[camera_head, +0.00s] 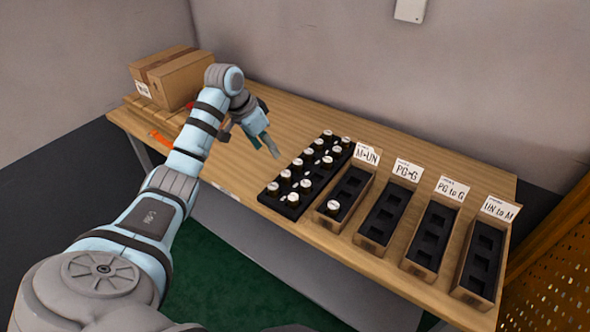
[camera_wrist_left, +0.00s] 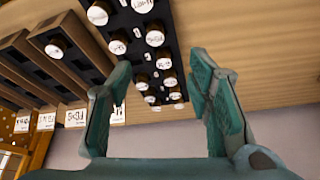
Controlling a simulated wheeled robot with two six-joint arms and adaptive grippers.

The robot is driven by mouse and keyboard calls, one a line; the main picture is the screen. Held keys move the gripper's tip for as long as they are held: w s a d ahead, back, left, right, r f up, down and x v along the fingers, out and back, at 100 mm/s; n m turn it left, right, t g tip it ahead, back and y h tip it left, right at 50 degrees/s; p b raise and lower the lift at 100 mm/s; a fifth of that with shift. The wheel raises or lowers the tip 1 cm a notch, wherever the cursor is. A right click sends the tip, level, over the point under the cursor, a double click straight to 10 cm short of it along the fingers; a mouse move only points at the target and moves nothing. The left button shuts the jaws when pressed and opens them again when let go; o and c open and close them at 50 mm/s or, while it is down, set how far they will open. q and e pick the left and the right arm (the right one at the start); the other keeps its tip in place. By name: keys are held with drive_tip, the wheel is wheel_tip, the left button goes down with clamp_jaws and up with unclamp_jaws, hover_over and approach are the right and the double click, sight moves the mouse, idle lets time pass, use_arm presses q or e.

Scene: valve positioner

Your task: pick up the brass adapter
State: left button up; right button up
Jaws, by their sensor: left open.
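Several small dark fittings with white labelled caps stand upright in a black tray (camera_head: 262,198); brass-coloured sides show on some in the left wrist view. I cannot tell which one is the brass adapter. One capped fitting (camera_head: 333,208) stands in the near end of the bin marked M>UN (camera_head: 366,188). It also shows in the left wrist view (camera_wrist_left: 56,50). My left gripper (camera_head: 262,143) is open and empty, up and left of the tray, apart from the fittings. In the left wrist view the tray's fittings (camera_wrist_left: 155,38) show beyond and between its fingers. My right gripper is out of view.
Bins marked PG>G (camera_head: 382,213), PG to G (camera_head: 432,236) and UN to M (camera_head: 480,260) stand right of the tray, their slots empty. A cardboard box (camera_head: 172,78) sits at the back left. The wooden table (camera_head: 330,118) is clear behind the tray.

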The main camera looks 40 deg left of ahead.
use_arm(q)
hover_over(285, 174)
drive_tip(key=s+a, duration=0.1)
drive_tip(key=s, duration=0.1)
drive_tip(key=f, duration=0.3)
drive_tip(key=f+b, duration=0.1)
drive_tip(key=f, duration=0.3)
drive_tip(key=shift+s+a+f, duration=0.15)
drive_tip(key=shift+s+f, duration=0.05)
drive_tip(key=shift+f, duration=0.05)
drive_tip(key=x, duration=0.4)
drive_tip(key=b+x, duration=0.1)
drive_tip(key=x, duration=0.1)
drive_tip(key=shift+w+d+r, duration=0.15)
drive_tip(key=shift+d, duration=0.15)
drive_tip(key=shift+r, duration=0.1)
drive_tip(key=shift+c, duration=1.1)
clamp_jaws()
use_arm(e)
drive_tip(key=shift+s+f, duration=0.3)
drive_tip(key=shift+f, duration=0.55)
